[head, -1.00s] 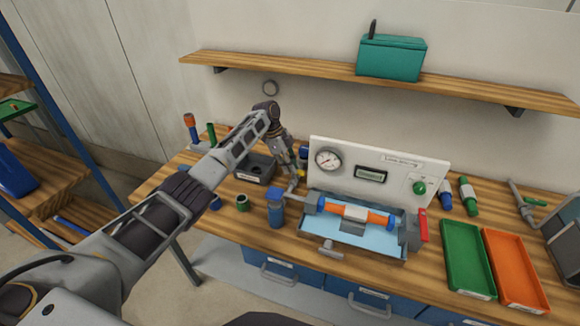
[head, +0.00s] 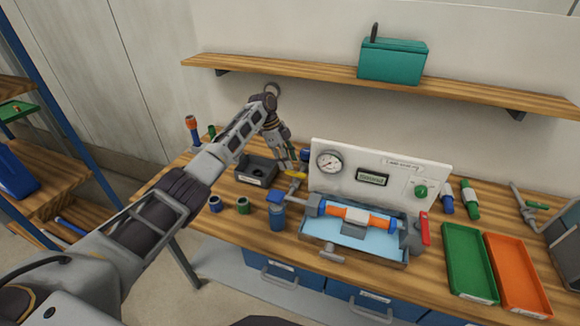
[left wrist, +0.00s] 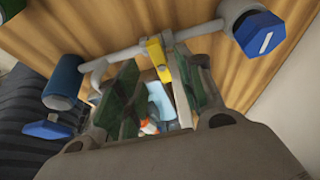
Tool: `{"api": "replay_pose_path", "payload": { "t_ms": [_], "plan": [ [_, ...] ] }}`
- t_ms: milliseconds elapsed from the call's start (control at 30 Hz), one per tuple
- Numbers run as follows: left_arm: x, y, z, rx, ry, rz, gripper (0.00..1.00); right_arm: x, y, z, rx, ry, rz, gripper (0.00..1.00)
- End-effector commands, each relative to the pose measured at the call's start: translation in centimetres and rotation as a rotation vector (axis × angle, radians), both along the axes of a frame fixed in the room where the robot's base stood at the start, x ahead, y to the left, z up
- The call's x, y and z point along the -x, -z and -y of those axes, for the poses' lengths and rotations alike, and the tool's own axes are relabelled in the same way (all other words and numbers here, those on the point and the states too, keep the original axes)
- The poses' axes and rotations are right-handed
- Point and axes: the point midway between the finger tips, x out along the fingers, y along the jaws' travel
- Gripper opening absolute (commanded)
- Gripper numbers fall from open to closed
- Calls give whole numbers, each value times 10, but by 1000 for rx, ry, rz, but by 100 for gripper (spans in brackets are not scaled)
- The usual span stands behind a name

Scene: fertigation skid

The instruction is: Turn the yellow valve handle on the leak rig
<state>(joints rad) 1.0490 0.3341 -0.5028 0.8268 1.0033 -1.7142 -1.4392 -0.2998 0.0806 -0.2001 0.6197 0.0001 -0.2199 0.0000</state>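The yellow valve handle (head: 296,175) sits on grey pipework at the left end of the leak rig (head: 325,195). It also shows in the left wrist view (left wrist: 158,58), beside a grey pipe. My left gripper (head: 291,166) is over the handle, fingers pointing down. In the left wrist view its two fingers (left wrist: 157,72) are apart, with the handle's yellow bar in the gap near the tips. I see no finger closed on it; whether one touches it is unclear. My right gripper is not in view.
A blue-capped filter (head: 277,215) stands just in front of the handle. A dark bin (head: 243,176) lies to the left, and the gauge panel (head: 345,190) rises behind the rig. Green (head: 489,297) and orange (head: 541,308) trays lie at the right. A shelf (head: 300,78) hangs above.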

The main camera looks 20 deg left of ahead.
Motion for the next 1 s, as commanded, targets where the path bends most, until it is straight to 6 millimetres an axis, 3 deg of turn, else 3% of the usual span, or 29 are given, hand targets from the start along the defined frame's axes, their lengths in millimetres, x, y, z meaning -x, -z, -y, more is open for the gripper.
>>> {"api": "replay_pose_path", "payload": {
  "t_ms": [300,500,1000],
  "plan": [
    [-1,-45,-19,0,-1,2,38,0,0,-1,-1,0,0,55],
    [-2,-65,-27,-1,0,0,38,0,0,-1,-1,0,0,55],
    [-1,-73,-31,-1,0,0,38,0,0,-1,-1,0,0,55]
  ]
}}
